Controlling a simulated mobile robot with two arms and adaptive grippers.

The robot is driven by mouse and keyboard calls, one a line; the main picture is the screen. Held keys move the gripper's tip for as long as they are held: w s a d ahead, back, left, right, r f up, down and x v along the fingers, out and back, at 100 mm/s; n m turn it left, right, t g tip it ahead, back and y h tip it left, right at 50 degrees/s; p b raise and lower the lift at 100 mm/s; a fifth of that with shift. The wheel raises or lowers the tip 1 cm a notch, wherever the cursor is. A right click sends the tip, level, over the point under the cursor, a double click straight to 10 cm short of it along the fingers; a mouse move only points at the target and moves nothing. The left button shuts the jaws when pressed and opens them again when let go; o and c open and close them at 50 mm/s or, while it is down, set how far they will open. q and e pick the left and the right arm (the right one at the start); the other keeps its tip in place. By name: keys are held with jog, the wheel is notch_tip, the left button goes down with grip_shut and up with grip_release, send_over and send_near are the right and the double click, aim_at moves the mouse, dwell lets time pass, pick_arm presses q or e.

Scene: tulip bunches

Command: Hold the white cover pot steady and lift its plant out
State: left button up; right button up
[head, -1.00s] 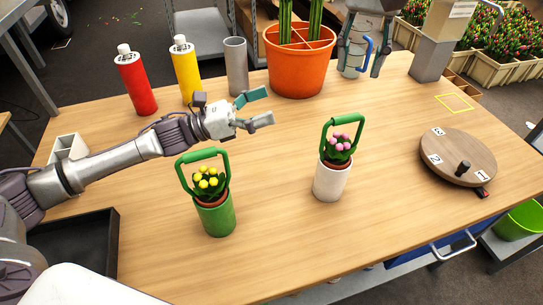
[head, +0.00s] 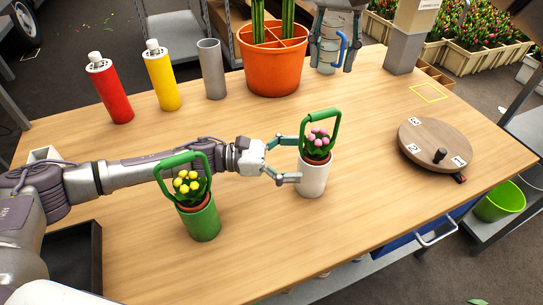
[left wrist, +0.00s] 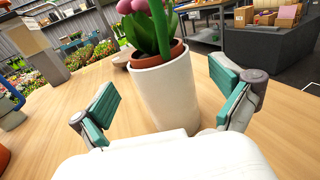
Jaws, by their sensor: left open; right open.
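The white cover pot (head: 313,179) stands upright on the table, with a brown inner pot (head: 317,157) holding a pink-flowered plant (head: 318,137) and a tall green handle (head: 336,128). My left gripper (head: 288,160) is open at the left side of the white pot. In the left wrist view the white pot (left wrist: 165,95) stands between and just beyond the teal finger pads (left wrist: 168,108); I cannot tell whether they touch it. My right gripper (head: 332,52) is open at the back of the table, around or in front of a clear jug with a blue handle (head: 341,46).
A green pot (head: 202,221) with yellow flowers stands close by my left arm. Red (head: 110,92) and yellow (head: 162,78) bottles, a grey cylinder (head: 211,70) and an orange planter (head: 270,72) line the back. A round wooden turntable (head: 425,138) is at right. The front middle is clear.

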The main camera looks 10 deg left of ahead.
aim_at(315, 158)
pick_arm(q)
jog(key=shift+w+d, duration=0.2)
jog(key=shift+d, duration=0.85)
jog(key=shift+w+d, duration=0.2)
jog(key=shift+d, duration=0.8)
jog(key=c, duration=1.3)
jog(key=shift+o, duration=0.2)
